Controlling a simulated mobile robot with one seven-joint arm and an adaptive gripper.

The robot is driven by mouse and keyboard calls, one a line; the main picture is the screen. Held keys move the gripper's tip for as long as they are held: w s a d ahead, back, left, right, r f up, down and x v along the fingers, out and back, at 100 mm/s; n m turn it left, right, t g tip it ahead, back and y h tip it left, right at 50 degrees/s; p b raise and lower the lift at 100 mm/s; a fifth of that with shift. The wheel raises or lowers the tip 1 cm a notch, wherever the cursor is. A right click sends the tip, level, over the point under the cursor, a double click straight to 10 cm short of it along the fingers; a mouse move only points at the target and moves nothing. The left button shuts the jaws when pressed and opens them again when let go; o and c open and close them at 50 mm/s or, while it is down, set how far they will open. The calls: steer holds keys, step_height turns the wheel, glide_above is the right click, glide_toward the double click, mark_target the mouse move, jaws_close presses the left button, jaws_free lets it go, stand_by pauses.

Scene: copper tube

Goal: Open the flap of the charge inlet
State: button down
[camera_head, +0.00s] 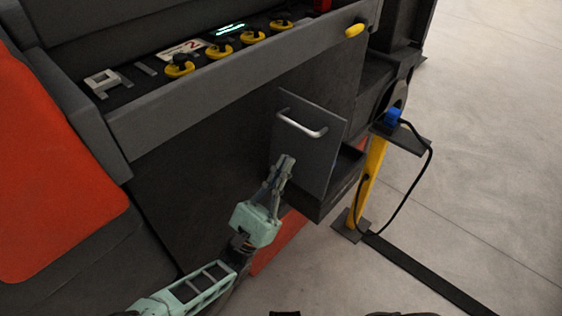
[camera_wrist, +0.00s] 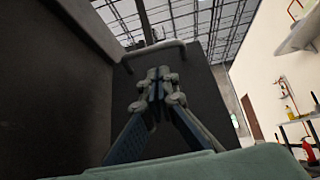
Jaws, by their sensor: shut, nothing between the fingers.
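The flap (camera_head: 318,153) is a dark grey panel on the side of the machine, with a pale bar handle (camera_head: 302,125) near its top. It appears to stand at an angle to the machine's side wall; I cannot tell how far it is open. No inlet socket is visible. My gripper (camera_head: 287,160) is shut and empty, in front of the flap and below the handle. In the wrist view, the closed fingertips (camera_wrist: 159,74) point up toward the handle (camera_wrist: 154,48), with the flap (camera_wrist: 190,90) behind them. I cannot tell whether they touch it.
A control panel with yellow-and-black knobs (camera_head: 180,66) lies above. A dark box-like ledge (camera_head: 340,185) adjoins the flap on the right. A yellow post (camera_head: 369,182) holds a blue plug (camera_head: 393,117) with a black cable. The dark machine wall (camera_wrist: 50,90) is close left in the wrist view. Floor at right is open.

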mark_target(298, 137)
steer(key=x, duration=0.7)
steer(key=shift+w+r, duration=0.1)
steer(key=shift+w, duration=0.05)
